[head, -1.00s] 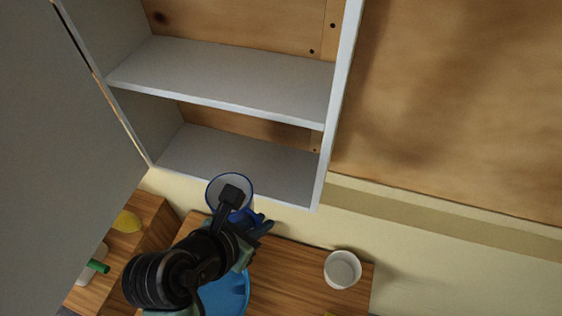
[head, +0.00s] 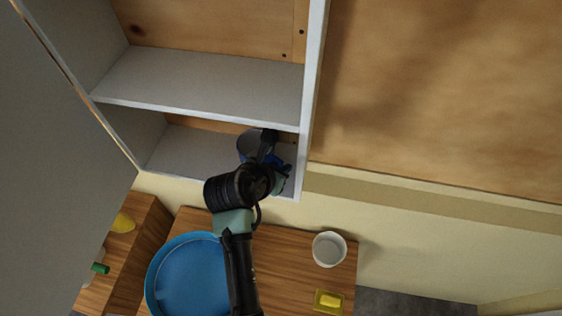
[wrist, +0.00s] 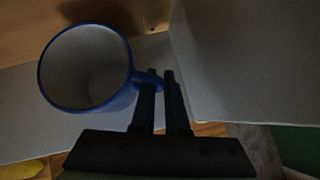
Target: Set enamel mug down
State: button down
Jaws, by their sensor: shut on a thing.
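The enamel mug (wrist: 88,68) is blue outside with a pale inside, and it shows at the left of the wrist view with its open top facing the camera. My gripper (wrist: 160,80) is shut on the mug's handle. In the head view the mug (head: 250,150) is partly hidden behind my gripper (head: 274,165), within the lower compartment of the grey cabinet, towards its right side. The lower shelf board (head: 185,153) shows bare to the left of the mug. I cannot tell whether the mug touches the board.
The cabinet's right side panel (head: 313,90) is close to my gripper, and the middle shelf (head: 200,85) is above it. Below, a wooden counter (head: 285,265) holds a blue round tray (head: 190,275), a white cup (head: 329,249) and a yellow sponge-like item (head: 329,301).

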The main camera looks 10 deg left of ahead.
jog(key=shift+s, duration=0.1)
jog(key=c, duration=0.9)
grip_release()
jog(key=shift+f, duration=0.1)
jog(key=b+v, duration=0.3)
jog(key=v, duration=0.9)
jog(key=shift+b, duration=0.3)
